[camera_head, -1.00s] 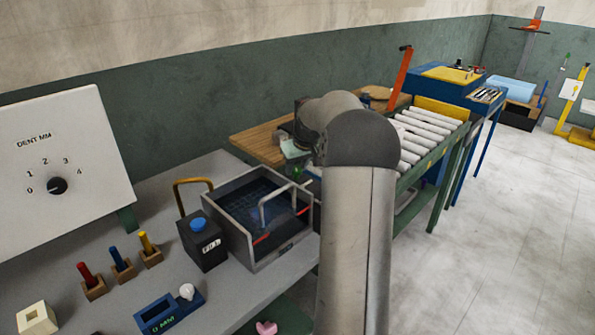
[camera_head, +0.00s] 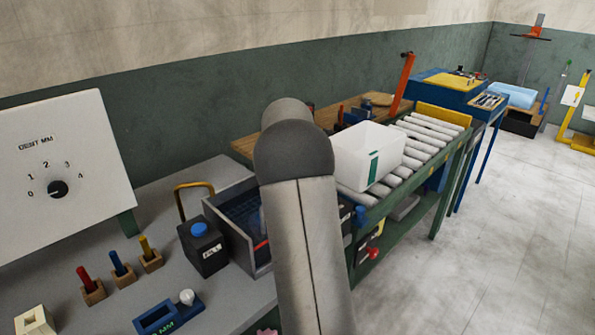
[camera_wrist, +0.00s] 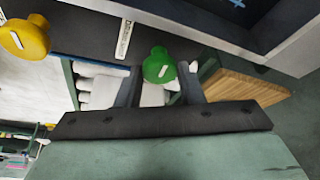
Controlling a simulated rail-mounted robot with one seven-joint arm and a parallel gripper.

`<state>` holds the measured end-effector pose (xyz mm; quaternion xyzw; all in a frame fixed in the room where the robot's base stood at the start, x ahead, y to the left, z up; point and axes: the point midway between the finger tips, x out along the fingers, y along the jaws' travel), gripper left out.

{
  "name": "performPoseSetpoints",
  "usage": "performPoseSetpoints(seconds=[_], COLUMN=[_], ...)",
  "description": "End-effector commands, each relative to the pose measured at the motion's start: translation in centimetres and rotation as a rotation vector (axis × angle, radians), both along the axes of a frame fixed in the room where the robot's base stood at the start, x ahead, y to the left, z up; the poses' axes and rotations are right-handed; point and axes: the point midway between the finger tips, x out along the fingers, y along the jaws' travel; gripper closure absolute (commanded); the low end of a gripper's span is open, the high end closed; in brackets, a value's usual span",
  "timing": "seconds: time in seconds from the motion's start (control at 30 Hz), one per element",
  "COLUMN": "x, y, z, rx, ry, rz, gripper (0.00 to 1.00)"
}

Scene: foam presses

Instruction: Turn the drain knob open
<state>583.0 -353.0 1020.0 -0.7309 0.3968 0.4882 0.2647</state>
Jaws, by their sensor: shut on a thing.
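In the wrist view a green knob (camera_wrist: 156,68) with a short white mark sits between the two dark fingers of my gripper (camera_wrist: 160,76). The fingers are shut on it. The mark runs slightly slanted. A yellow knob (camera_wrist: 26,38) with a white mark is to the left, apart from my gripper. A white label (camera_wrist: 123,40) stands between the two knobs; I cannot read its words surely. In the head view my arm hides my gripper and the green knob.
A grey-walled tank (camera_head: 222,219) stands on the bench, partly behind my arm. A black can (camera_head: 203,259) with a blue cap is left of it. A white bin (camera_head: 353,160) stands on the roller conveyor (camera_head: 431,125). A dial panel (camera_head: 60,125) is far left.

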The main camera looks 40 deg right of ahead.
Motion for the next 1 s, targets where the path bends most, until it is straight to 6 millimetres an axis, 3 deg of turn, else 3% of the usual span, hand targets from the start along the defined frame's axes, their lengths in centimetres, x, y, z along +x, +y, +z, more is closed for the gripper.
performPoseSetpoints(seconds=[0.73, 0.77, 0.8, 1.0], x=[0.08, 0.08, 0.08, 0.07], y=[0.06, 0.05, 0.05, 0.04], z=[0.01, 0.00, 0.00, -0.01], rx=[0.002, 0.002, 0.002, 0.002], ry=[-0.001, -0.001, -0.001, -0.001], rz=[-0.083, -0.083, -0.083, -0.082], gripper=[0.89, 0.57, 0.46, 0.45])
